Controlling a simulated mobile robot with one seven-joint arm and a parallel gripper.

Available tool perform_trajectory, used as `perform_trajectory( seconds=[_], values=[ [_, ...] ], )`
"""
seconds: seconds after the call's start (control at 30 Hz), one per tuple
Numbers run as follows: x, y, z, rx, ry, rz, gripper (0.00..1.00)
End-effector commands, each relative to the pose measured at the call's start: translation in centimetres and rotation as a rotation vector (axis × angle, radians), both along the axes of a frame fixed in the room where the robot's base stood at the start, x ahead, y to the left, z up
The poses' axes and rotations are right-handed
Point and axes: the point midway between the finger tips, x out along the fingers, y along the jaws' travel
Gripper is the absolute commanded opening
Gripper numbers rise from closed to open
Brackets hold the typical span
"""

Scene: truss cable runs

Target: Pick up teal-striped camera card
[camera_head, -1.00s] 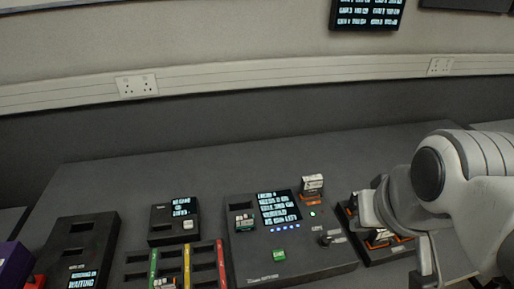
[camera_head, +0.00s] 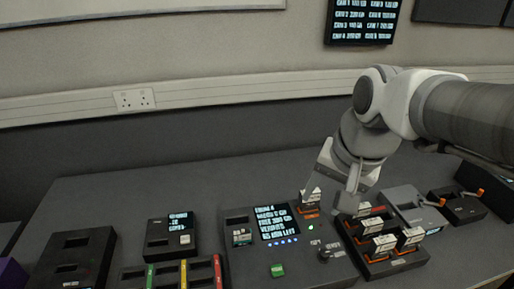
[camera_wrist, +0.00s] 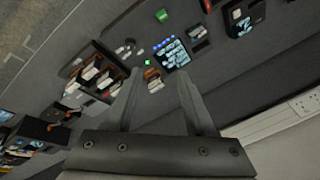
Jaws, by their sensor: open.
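My gripper (camera_head: 327,193) is open and empty above the right part of the dark console (camera_head: 250,262). Its two fingers also show in the wrist view (camera_wrist: 158,88). A white card (camera_head: 310,197) stands upright in the console's upper right slot, beside an orange strip. In the wrist view this card (camera_wrist: 154,80) lies between the fingers in the picture, apart from them. Another card (camera_head: 242,238) sits low in the console's left slot, with a greenish mark. I cannot clearly make out a teal stripe on any card.
A dark rack (camera_head: 400,263) with several white cards stands right of the console. A grey device (camera_head: 412,207) is beyond it. A small reader (camera_head: 168,246) and a slotted dark box (camera_head: 72,262) are at left. The table behind the console is clear.

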Motion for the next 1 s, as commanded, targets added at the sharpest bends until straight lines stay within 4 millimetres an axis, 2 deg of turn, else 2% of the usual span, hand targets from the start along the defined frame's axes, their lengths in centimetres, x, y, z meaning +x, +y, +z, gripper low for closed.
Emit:
perform_trajectory(
  seconds=[0.1,0.27,0.5,0.73,0.87,1.0],
  values=[
    [2.9,2.1,-0.8,0.048,0.082,-0.119,0.55],
    [6.3,5.2,-2.4,0.087,0.181,-0.302,0.55],
    [10.6,10.7,-6.2,0.082,0.299,-0.581,0.55],
    [13.0,15.4,-10.1,0.043,0.343,-0.801,0.55],
    [13.5,16.7,-11.3,0.031,0.347,-0.866,0.55],
    [13.6,17.1,-12.4,0.027,0.348,-0.891,0.55]
  ],
)
